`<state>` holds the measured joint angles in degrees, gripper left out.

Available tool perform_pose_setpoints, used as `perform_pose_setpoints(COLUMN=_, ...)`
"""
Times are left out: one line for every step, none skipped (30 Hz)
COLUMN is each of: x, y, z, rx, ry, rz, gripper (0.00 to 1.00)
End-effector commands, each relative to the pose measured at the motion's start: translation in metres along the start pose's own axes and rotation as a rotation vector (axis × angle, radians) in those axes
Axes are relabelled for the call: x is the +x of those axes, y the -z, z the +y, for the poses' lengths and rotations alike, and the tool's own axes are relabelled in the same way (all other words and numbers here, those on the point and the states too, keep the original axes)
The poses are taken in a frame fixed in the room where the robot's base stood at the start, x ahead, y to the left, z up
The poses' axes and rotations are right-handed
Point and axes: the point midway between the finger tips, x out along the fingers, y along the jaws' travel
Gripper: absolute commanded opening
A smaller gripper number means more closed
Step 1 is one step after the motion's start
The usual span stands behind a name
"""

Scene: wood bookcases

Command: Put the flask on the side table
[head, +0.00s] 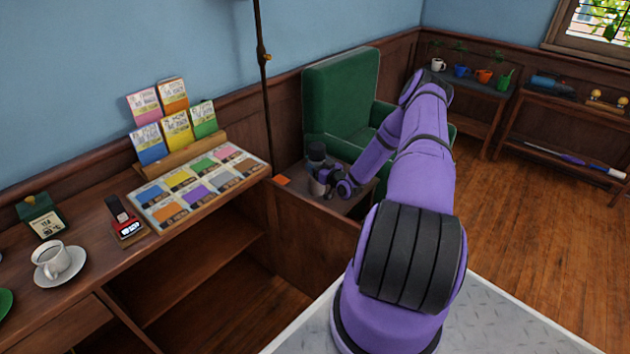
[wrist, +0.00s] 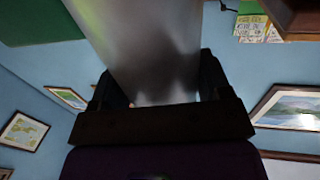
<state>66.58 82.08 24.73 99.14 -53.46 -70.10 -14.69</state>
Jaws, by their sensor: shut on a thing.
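The flask (head: 316,157) has a dark cap and a grey metal body. It stands about upright at the side table (head: 352,204), which is a small wood top between the bookcase and the green armchair. My gripper (head: 328,178) is shut on the flask from the right. In the wrist view the flask (wrist: 155,50) is a smooth silver body between the two dark fingers of my gripper (wrist: 165,92). The gripper and arm hide part of the flask and table. I cannot tell whether the flask's base touches the tabletop.
A green armchair (head: 340,95) stands behind the table. The low bookcase (head: 190,232) at left holds a card display, a red device, and a cup (head: 50,259) on a saucer. A thin dark pole (head: 266,120) rises left of the table.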

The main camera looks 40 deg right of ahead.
Motion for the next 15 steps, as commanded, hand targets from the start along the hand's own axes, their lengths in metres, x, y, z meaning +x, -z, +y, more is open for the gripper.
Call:
perform_pose_setpoints(x=0.000, y=-0.009, z=0.000, rx=0.001, ry=0.000, rz=0.001, gripper=0.35)
perform_pose_setpoints(x=0.000, y=-0.013, z=0.000, rx=0.001, ry=0.000, rz=0.001, gripper=0.35)
perform_pose_setpoints(x=0.001, y=-0.018, z=0.000, rx=0.000, ry=0.000, rz=0.002, gripper=0.35)
perform_pose_setpoints(x=0.000, y=-0.022, z=0.000, rx=0.001, ry=0.000, rz=0.001, gripper=0.35)
perform_pose_setpoints(x=0.000, y=-0.025, z=0.000, rx=0.001, ry=0.000, rz=0.001, gripper=0.35)
perform_pose_setpoints(x=0.001, y=-0.027, z=0.000, rx=0.000, ry=0.000, rz=0.002, gripper=0.35)
perform_pose_setpoints(x=0.001, y=-0.028, z=0.000, rx=0.000, ry=0.000, rz=0.002, gripper=0.35)
perform_pose_setpoints(x=0.001, y=-0.030, z=0.000, rx=0.000, ry=0.000, rz=0.002, gripper=0.35)
perform_pose_setpoints(x=0.001, y=-0.031, z=0.000, rx=0.000, ry=0.000, rz=0.002, gripper=0.35)
perform_pose_setpoints(x=0.001, y=-0.033, z=0.000, rx=0.000, ry=0.000, rz=0.002, gripper=0.35)
perform_pose_setpoints(x=0.001, y=-0.035, z=0.000, rx=0.000, ry=0.000, rz=0.002, gripper=0.35)
perform_pose_setpoints(x=0.001, y=-0.039, z=0.000, rx=0.001, ry=0.001, rz=0.001, gripper=0.35)
perform_pose_setpoints(x=0.000, y=-0.042, z=-0.001, rx=0.001, ry=0.001, rz=0.001, gripper=0.35)
perform_pose_setpoints(x=0.000, y=-0.046, z=-0.001, rx=0.001, ry=0.001, rz=0.001, gripper=0.35)
perform_pose_setpoints(x=0.000, y=-0.052, z=-0.001, rx=0.001, ry=0.000, rz=0.001, gripper=0.35)
